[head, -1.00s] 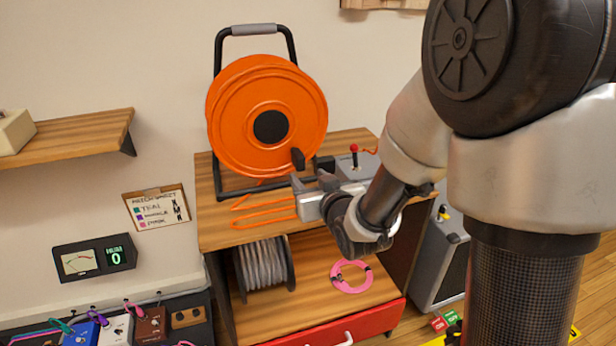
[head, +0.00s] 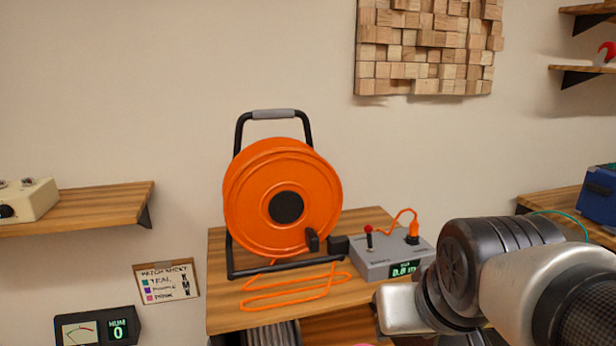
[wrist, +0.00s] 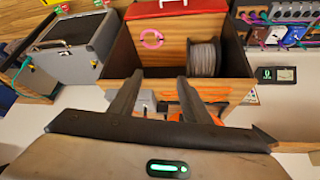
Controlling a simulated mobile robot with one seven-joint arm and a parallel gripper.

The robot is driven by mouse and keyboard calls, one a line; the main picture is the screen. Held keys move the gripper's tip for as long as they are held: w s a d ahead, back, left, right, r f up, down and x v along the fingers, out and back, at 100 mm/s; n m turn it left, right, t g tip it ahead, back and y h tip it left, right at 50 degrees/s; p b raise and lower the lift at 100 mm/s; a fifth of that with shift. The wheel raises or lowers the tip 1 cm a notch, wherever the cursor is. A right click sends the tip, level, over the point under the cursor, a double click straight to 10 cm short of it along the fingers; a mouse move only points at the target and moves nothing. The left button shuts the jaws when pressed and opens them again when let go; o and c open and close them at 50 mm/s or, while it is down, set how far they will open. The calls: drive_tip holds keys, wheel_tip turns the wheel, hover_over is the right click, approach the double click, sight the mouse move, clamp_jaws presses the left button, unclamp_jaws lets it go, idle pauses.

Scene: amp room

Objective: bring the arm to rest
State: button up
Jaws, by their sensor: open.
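My arm shows at the lower right of the head view, folded back from the reel; its gripper fingers are not visible there. In the wrist view my gripper (wrist: 158,97) has its two dark fingers spread apart with nothing held between them. Beyond the fingers are the shelf unit (wrist: 236,65), a pink cable coil (wrist: 152,39) and a grey cable spool (wrist: 204,57). The orange cable reel (head: 262,177) stands upright on the wooden top (head: 225,255) in the head view, with loose orange cable (head: 295,290) lying in front of it.
A grey box (head: 385,262) with a red-knobbed lever and small display sits right of the reel, close to my arm. A wall shelf (head: 100,208) is at left, a blue case (head: 598,195) at right. In the wrist view a grey amplifier (wrist: 70,45) stands at left.

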drive_tip(key=s+r+p, duration=0.2)
drive_tip(key=r+p, duration=1.2)
drive_tip(key=s+r+g+p, duration=0.1)
drive_tip(key=s+r+p, duration=0.1)
drive_tip(key=r+p, duration=1.2)
drive_tip(key=shift+d, duration=0.1)
